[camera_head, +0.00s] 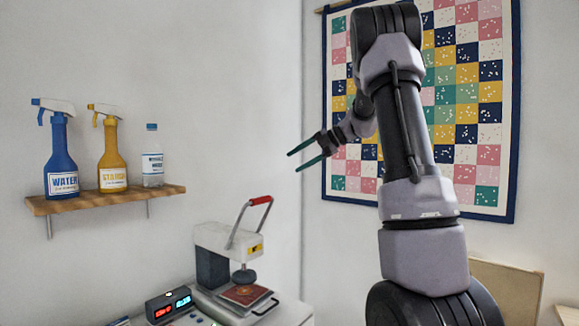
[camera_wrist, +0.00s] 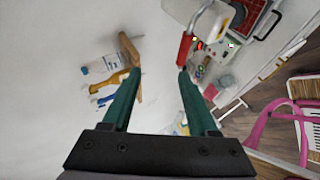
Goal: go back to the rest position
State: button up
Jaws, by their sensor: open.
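My arm rises in the right half of the head view. My gripper (camera_head: 300,161) reaches out from it to the left, in free air in front of the wall corner. Its two green fingers are apart and nothing is between them. The fingers also show in the wrist view, spread wide with my gripper (camera_wrist: 160,72) empty. The heat press (camera_head: 228,258) stands below and to the left of my gripper, with its red-tipped lever (camera_head: 261,200) raised. The lever's red grip (camera_wrist: 185,48) shows near the right finger in the wrist view, and I see no contact.
A wooden wall shelf (camera_head: 105,200) holds a blue spray bottle (camera_head: 60,160), a yellow spray bottle (camera_head: 112,155) and a clear bottle (camera_head: 152,160). A small digital display (camera_head: 168,306) sits beside the press. A checkered quilt (camera_head: 345,120) hangs behind my arm. A pink object (camera_wrist: 300,110) shows at right.

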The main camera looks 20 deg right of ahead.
jog(key=shift+s, duration=0.1)
dwell(0.4)
jog(key=s+a+f+m+h, duration=0.1)
jog(key=s+a+m+h, duration=0.1)
jog(key=s+m, duration=0.8)
jog(key=s+a+f+m+t+h, duration=0.1)
jog(key=s+a+f+m+h, duration=0.1)
jog(key=s+m, duration=0.9)
jog(key=s+a+f+m+h, duration=0.1)
jog(key=s+m+h, duration=0.3)
jog(key=s+m, duration=0.6)
jog(key=shift+s+a+f+m+t+h, duration=0.3)
jog(key=shift+s+a+t, duration=0.1)
jog(key=shift+s+a, duration=0.15)
